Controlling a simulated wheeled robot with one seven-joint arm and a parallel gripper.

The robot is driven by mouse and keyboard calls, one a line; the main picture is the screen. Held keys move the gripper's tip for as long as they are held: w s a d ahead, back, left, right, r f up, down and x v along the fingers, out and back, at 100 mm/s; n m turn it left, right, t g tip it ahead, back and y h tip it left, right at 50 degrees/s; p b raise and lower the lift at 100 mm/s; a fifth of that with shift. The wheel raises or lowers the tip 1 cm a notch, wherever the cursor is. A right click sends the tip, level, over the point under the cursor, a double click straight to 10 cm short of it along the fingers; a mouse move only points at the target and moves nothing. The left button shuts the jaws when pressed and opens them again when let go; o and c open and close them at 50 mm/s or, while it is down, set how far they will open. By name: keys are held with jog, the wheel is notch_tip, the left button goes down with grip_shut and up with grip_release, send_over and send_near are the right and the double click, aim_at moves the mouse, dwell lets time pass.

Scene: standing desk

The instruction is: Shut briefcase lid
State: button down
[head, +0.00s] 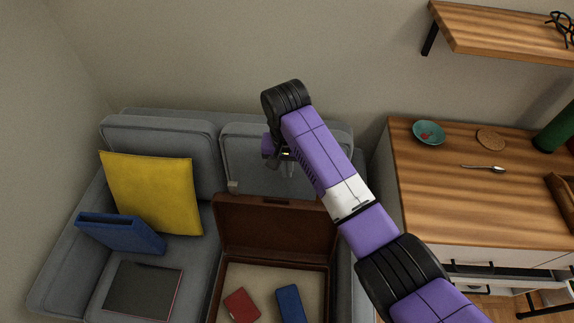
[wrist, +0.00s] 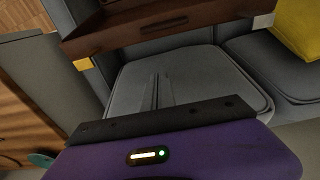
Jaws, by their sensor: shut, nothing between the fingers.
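The brown briefcase (head: 219,285) lies open on the grey sofa, with a beige lining. Its lid (head: 270,225) stands up at the back, leaning against the sofa's backrest. In the wrist view the lid (wrist: 165,28) crosses the top of the picture. A red item (head: 241,304) and a blue item (head: 290,304) lie inside the briefcase. My gripper (head: 288,168) is shut and empty, above and behind the lid's upper edge, over the back cushion. Its fingers (wrist: 157,90) point towards the grey cushion in the wrist view, apart from the lid.
A yellow pillow (head: 155,193), a blue binder (head: 122,233) and a dark laptop-like slab (head: 143,291) are on the sofa's left. A wooden desk (head: 455,200) stands at the right with a teal bowl (head: 429,132). A wall shelf (head: 500,32) hangs above it.

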jog(key=shift+s+f+p, duration=0.25)
jog(key=shift+s+f, duration=0.3)
jog(key=shift+f, duration=0.25)
jog(key=shift+s+f+p, duration=0.25)
jog(key=shift+s+f, duration=0.35)
jog(key=shift+f, duration=0.2)
jog(key=shift+s+f+p, duration=0.25)
jog(key=shift+s+f, duration=0.3)
jog(key=shift+f, duration=0.25)
